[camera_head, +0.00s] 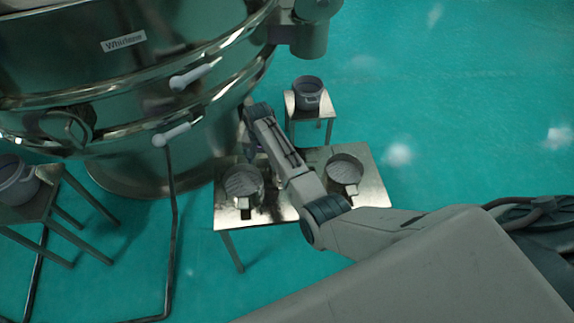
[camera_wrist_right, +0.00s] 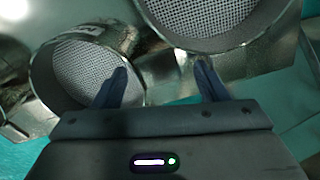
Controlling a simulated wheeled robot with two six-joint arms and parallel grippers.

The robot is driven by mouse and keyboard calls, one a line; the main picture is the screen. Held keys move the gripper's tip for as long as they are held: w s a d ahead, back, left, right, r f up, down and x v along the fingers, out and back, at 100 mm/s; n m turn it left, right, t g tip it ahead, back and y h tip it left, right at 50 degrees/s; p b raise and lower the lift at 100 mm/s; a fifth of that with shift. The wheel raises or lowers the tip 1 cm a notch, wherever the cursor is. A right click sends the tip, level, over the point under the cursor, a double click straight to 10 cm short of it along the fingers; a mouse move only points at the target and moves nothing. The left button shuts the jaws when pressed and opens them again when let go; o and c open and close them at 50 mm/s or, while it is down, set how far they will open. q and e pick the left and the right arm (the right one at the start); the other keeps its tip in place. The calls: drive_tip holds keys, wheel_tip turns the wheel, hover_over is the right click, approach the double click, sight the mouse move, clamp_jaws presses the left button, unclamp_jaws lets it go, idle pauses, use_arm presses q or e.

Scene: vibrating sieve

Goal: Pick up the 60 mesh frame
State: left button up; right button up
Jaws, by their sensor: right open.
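Two round metal sieve frames with grey mesh sit on a small metal table (camera_head: 284,212). One frame (camera_head: 243,181) is on the table's left half, the other frame (camera_head: 345,168) on its right half. In the right wrist view one frame (camera_wrist_right: 85,75) is at the left and another frame (camera_wrist_right: 212,20) at the top, partly cut off. I cannot read which is 60 mesh. My right gripper (camera_head: 247,110) is beyond the table's far edge; its fingers (camera_wrist_right: 161,82) are apart with no frame held between them. My left gripper is out of view.
A large shiny round sieve machine (camera_head: 130,80) with clamp handles stands at the left, close to my right gripper. A grey bucket (camera_head: 308,93) sits on a small stand behind the table. Another bucket (camera_head: 18,185) is at the far left. Green floor is clear at the right.

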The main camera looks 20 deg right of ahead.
drive_tip(key=shift+f, duration=0.1)
drive_tip(key=c, duration=1.3)
drive_tip(key=shift+o, duration=0.2)
